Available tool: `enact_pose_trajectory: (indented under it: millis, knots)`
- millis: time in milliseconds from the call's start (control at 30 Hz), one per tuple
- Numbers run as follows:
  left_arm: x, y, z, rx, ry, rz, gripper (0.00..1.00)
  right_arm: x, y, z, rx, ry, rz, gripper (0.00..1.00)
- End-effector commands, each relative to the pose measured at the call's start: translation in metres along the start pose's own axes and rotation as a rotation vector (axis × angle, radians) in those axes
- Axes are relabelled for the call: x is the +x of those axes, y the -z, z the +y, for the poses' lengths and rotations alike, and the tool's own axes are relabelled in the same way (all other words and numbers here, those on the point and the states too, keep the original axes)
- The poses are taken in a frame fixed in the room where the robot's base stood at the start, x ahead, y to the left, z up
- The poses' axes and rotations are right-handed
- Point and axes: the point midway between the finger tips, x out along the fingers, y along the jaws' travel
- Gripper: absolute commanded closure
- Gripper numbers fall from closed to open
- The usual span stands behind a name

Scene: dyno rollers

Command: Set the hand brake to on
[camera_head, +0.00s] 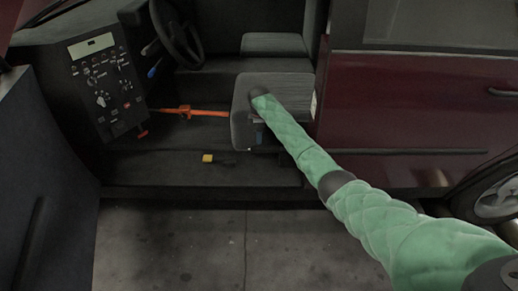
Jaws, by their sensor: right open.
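An orange lever (190,111), which looks like the hand brake, lies nearly level above the vehicle floor, between the control panel and the seat. My right arm in its green sleeve reaches in from the lower right. Its dark wrist bends down in front of the near seat. My right gripper (257,138) is small and dark against the seat's side, to the right of the lever and apart from it. It is open and holds nothing; its fingers are hard to make out. My left gripper is not in view.
A control panel (103,84) with knobs stands left, a steering wheel (176,33) behind it. The near seat (272,84) is beside my wrist. A yellow block (207,158) sits on the floor. The red door (420,110) bounds the opening at right.

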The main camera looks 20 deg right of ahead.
Motion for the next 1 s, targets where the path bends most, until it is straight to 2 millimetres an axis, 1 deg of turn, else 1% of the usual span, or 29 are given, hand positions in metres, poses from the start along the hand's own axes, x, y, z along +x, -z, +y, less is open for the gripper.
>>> enact_pose_trajectory:
  millis: [167, 400, 500, 700, 933, 967, 1000]
  knots:
    - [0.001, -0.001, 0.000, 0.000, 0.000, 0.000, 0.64, 0.020, 0.000, -0.001, 0.001, 0.003, -0.001, 0.50]
    - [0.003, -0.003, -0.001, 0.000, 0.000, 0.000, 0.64, 0.055, 0.000, -0.001, 0.001, 0.003, 0.000, 0.50]
    - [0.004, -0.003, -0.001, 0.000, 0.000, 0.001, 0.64, 0.065, 0.000, -0.001, 0.001, 0.002, 0.000, 0.50]
    - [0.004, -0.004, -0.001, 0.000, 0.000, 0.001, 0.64, 0.075, 0.000, 0.000, 0.001, 0.000, 0.000, 0.50]
    - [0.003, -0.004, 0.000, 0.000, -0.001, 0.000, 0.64, 0.075, 0.000, 0.000, 0.001, 0.000, 0.000, 0.50]
    - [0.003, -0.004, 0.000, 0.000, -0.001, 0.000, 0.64, 0.075, 0.000, 0.000, 0.001, 0.000, 0.000, 0.52]
    - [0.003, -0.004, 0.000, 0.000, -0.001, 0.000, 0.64, 0.075, 0.000, 0.000, 0.001, 0.000, 0.000, 0.60]
